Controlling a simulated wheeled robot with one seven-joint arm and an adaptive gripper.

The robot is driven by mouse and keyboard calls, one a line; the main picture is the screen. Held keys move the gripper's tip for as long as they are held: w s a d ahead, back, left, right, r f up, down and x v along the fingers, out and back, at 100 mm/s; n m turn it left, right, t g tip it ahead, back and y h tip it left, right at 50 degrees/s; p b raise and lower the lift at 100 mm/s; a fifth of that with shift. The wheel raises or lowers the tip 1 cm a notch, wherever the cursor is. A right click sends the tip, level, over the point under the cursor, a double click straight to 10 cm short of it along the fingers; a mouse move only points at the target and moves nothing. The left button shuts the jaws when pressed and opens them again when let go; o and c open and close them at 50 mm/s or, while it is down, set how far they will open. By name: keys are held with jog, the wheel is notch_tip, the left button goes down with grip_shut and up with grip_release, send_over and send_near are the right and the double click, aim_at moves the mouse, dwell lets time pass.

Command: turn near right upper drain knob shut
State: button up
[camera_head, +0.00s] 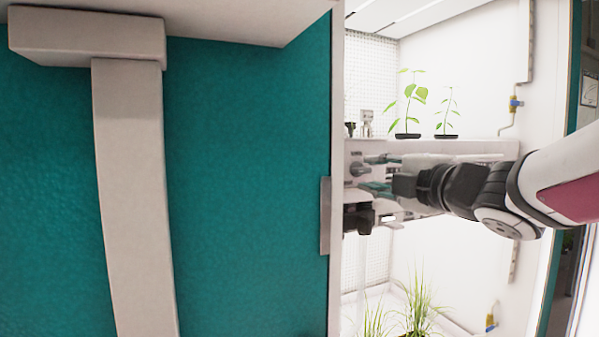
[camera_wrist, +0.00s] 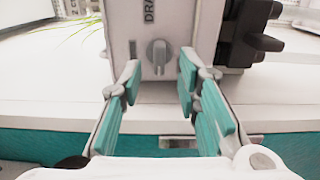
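The drain knob (camera_wrist: 158,56) is a small grey round knob with a raised grip bar, on a white panel (camera_wrist: 178,20) with vertical dark lettering reading "DRA", the rest cut off. The bar looks roughly upright in the wrist view. My gripper (camera_wrist: 158,82) is open, with one teal-padded finger on each side of the knob's line. The fingertips sit just short of the knob, and nothing is between them. In the head view my gripper (camera_head: 376,187) reaches in from the right at the chamber opening; I cannot make out the knob there.
A black fitting (camera_wrist: 250,35) juts out close to the right finger. A large teal door panel (camera_head: 250,150) with a pale handle fills the left of the head view. Potted seedlings (camera_head: 407,134) stand on the upper shelf; grassy plants (camera_head: 418,310) are below.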

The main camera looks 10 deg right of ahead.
jog(key=v, duration=0.8)
jog(key=shift+s, duration=0.3)
jog(key=shift+d, duration=0.15)
